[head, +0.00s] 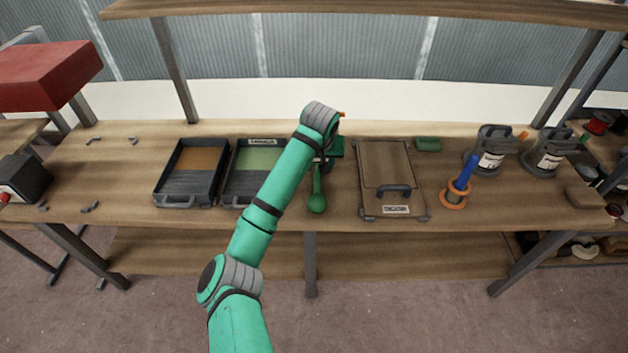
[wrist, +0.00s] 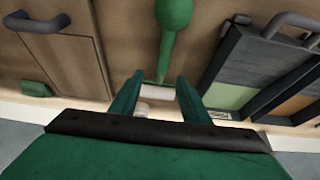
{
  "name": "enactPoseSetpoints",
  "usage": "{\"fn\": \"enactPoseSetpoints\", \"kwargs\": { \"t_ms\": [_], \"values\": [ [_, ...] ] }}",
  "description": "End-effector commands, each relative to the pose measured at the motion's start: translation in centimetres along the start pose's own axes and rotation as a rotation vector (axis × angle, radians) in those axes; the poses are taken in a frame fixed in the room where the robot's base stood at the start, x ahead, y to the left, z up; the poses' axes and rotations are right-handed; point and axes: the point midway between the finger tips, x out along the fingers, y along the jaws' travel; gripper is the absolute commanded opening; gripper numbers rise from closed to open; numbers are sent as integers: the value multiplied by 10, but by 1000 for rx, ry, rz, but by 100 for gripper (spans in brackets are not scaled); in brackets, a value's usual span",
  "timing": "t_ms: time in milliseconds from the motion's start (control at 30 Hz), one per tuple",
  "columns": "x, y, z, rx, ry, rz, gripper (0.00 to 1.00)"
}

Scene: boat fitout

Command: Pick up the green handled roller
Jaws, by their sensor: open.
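The green handled roller (head: 317,195) lies on the workbench, its bulbous handle end towards the front edge. In the wrist view its green handle (wrist: 174,14) comes in from the top and narrows towards a thin frame and a pale sleeve (wrist: 158,92). My gripper (wrist: 157,84) is open, with one green finger on each side of the roller's sleeve end. I cannot tell whether the fingers touch it. In the head view my gripper (head: 332,150) is over the roller's far end, and my wrist hides part of it.
Left of the roller are a green-paint tray (head: 229,188) and a brown-paint tray (head: 163,188). To the right lies a lidded case (head: 371,200) with a dark handle. Further right are a green block (head: 428,144), an orange ring (head: 454,204), a blue handle (head: 462,175) and two grey cans (head: 490,150).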

Motion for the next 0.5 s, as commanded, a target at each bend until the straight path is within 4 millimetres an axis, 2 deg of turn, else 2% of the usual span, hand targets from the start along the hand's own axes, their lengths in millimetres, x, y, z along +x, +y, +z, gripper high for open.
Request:
{"fn": "enactPoseSetpoints", "kwargs": {
  "t_ms": [67,333,500],
  "values": [
    [2,-4,0,1,-9,-13,42],
    [40,-4,1,0,-11,-13,42],
    [54,-4,1,0,-8,-12,42]
  ]
}}
